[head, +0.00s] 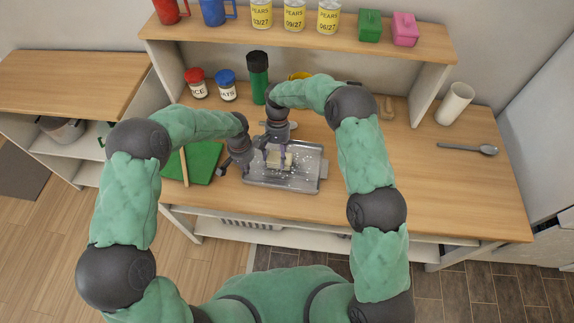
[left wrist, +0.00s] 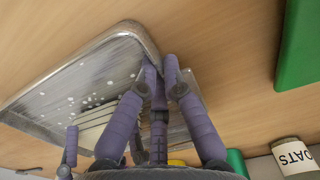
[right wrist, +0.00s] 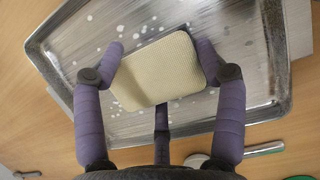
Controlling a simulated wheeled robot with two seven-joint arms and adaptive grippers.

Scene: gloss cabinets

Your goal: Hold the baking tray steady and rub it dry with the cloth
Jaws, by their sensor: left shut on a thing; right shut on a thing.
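The metal baking tray (head: 306,179) lies on the wooden counter, with white drops scattered over its surface; it also shows in the left wrist view (left wrist: 50,92) and the right wrist view (right wrist: 85,50). My left gripper (head: 243,167) is shut on the tray's left rim, and its fingers close on the edge in the left wrist view (left wrist: 160,68). My right gripper (right wrist: 160,60) is shut on the pale cream cloth (right wrist: 158,72), a folded pad held over the tray. The cloth also shows in the head view (head: 279,160). Whether it touches the tray's surface is hard to tell.
A green board (head: 203,160) lies left of the tray. Behind stand a red-lidded jar (head: 197,83), a blue-lidded jar (head: 226,86) and a green bottle (head: 258,77). A white cup (head: 455,103) and a spoon (head: 468,148) are at right. The counter right of the tray is mostly clear.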

